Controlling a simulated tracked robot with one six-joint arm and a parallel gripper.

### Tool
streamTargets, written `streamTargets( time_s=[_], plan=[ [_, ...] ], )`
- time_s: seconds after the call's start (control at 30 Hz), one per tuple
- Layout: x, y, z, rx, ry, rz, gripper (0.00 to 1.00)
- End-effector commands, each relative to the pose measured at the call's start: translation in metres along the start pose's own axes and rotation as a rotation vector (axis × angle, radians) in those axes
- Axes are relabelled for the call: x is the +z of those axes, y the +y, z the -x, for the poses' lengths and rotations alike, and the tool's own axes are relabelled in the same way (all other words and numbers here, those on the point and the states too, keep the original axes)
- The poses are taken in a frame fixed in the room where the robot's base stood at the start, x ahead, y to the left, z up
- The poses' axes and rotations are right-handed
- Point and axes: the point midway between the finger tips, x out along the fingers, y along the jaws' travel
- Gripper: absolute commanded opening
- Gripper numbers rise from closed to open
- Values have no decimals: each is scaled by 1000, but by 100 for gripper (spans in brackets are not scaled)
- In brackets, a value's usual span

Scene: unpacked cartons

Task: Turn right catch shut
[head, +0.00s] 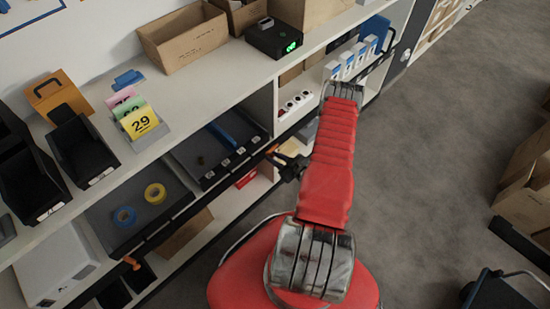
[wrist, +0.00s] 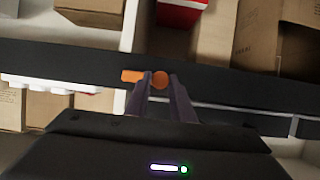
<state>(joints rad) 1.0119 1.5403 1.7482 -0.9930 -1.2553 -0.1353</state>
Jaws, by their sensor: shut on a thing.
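The right catch (head: 271,149) is a small orange piece on the dark rail along the shelf front. In the wrist view, it shows as a round orange knob (wrist: 160,80) with a short orange lever pointing left. My gripper (head: 277,157) is at this catch, with its dark fingers (wrist: 161,86) on either side of the knob, shut on it. The fingers hide part of the catch. A second orange catch (head: 132,263) sits further left on the rail in the head view, apart from my gripper.
The dark rail (wrist: 230,88) runs across the wrist view. Behind it are cartons (wrist: 103,103) and a red box (wrist: 180,12). Dark trays (head: 140,228) with tape rolls lie on the shelf.

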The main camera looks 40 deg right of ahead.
Motion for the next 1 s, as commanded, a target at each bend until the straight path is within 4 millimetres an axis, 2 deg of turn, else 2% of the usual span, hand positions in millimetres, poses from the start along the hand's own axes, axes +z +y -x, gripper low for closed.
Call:
streamTargets(
  time_s=[0.47, 1.0],
  plan=[
    [0, -3, 0, 53, 0, 132, 0],
    [2, -8, -1, 230, 1, 558, 0]
  ],
)
